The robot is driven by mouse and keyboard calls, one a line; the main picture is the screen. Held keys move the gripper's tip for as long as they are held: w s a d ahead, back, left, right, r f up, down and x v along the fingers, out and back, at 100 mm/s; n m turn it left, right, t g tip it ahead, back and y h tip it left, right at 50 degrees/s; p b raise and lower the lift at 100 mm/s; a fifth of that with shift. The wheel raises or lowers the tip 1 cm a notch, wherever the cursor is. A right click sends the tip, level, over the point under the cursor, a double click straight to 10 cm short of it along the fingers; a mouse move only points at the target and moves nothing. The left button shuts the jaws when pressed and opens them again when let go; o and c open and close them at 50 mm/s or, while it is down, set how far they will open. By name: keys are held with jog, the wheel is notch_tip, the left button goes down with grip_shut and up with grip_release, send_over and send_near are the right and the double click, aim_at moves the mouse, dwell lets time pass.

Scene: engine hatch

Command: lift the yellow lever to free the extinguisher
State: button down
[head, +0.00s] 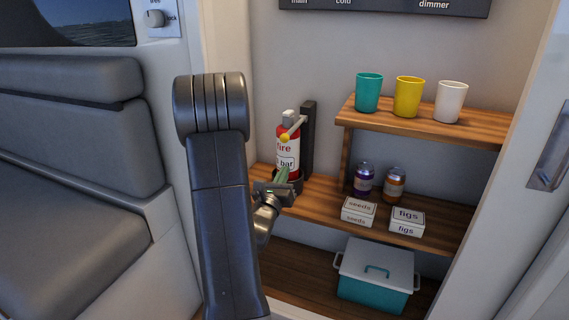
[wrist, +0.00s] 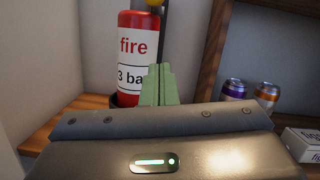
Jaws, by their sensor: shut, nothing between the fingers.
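The red fire extinguisher (head: 289,152) stands upright on the wooden shelf, against a dark wall bracket (head: 309,135). The lever (head: 295,130) crosses its upper front at a slant, with a yellow knob (head: 285,138) at its lower left end. My gripper (head: 284,172) is shut and empty, its green fingertips in front of the extinguisher's lower half and below the knob. In the wrist view the closed green fingertips (wrist: 160,68) overlap the label's right side on the extinguisher (wrist: 135,48). Only the bottom of the yellow knob (wrist: 154,2) shows at the top edge; the rest is cut off.
Two cans (head: 364,179) and boxes marked seeds (head: 358,212) and figs (head: 407,221) stand to the right on the same shelf (head: 325,197). Three cups (head: 407,97) stand on the upper shelf (head: 470,123). A teal cooler (head: 375,278) sits below. A grey seat (head: 70,230) is at left.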

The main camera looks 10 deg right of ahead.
aim_at(295, 128)
jog(key=shift+w+d+r+p, duration=0.15)
jog(key=shift+w+d+r, duration=0.45)
jog(key=shift+w+r, duration=0.55)
jog(key=shift+w+d+r+p, duration=0.15)
jog(key=shift+w+d+r, duration=0.6)
jog(key=shift+w, duration=0.55)
jog(key=shift+w+d+r+p, duration=0.15)
jog(key=shift+w+d+r, duration=0.35)
jog(key=shift+w+r, duration=0.7)
jog(key=shift+f, duration=0.1)
